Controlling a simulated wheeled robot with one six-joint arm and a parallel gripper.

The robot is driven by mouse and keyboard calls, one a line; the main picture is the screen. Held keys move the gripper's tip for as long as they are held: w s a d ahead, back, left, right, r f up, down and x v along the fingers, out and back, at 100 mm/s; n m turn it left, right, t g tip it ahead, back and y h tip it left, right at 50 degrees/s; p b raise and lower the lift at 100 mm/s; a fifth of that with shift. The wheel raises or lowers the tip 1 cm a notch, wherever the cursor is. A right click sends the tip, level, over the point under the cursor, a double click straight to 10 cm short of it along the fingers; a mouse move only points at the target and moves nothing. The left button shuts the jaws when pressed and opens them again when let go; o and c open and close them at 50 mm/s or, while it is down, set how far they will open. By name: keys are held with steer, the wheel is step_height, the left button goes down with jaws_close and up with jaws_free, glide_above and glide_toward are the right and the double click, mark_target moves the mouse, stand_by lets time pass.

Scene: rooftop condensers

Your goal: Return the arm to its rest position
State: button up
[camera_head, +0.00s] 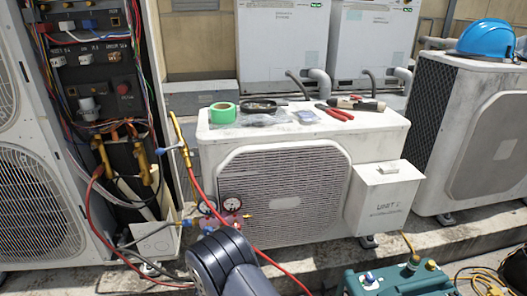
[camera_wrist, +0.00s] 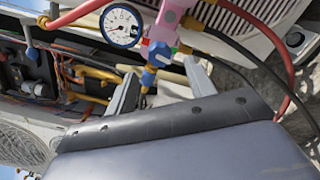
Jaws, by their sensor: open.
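My gripper (camera_wrist: 164,80) shows in the wrist view with its two grey fingers apart and nothing held. A gauge manifold with a pink body (camera_wrist: 168,22), a round white gauge (camera_wrist: 122,25) and a blue fitting (camera_wrist: 157,57) is just beyond the fingertips. The blue fitting lines up with the gap between the fingers; I cannot tell whether it is inside the gap. In the head view my dark arm (camera_head: 225,265) rises from the bottom edge, just below the manifold (camera_head: 231,204). My fingers are hidden there.
Red hoses (camera_head: 203,187) run around the manifold, close to my arm. An open wiring cabinet (camera_head: 95,75) stands left. The white condenser (camera_head: 375,133) carries green tape (camera_head: 222,113) and red-handled pliers (camera_head: 335,112). A teal machine (camera_head: 400,282) is at lower right, a blue helmet (camera_head: 486,39) at upper right.

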mark_target(208, 232)
steer(key=b+x, duration=0.1)
steer(key=x, duration=0.6)
steer(key=shift+w+b, duration=0.1)
steer(key=shift+b, duration=0.25)
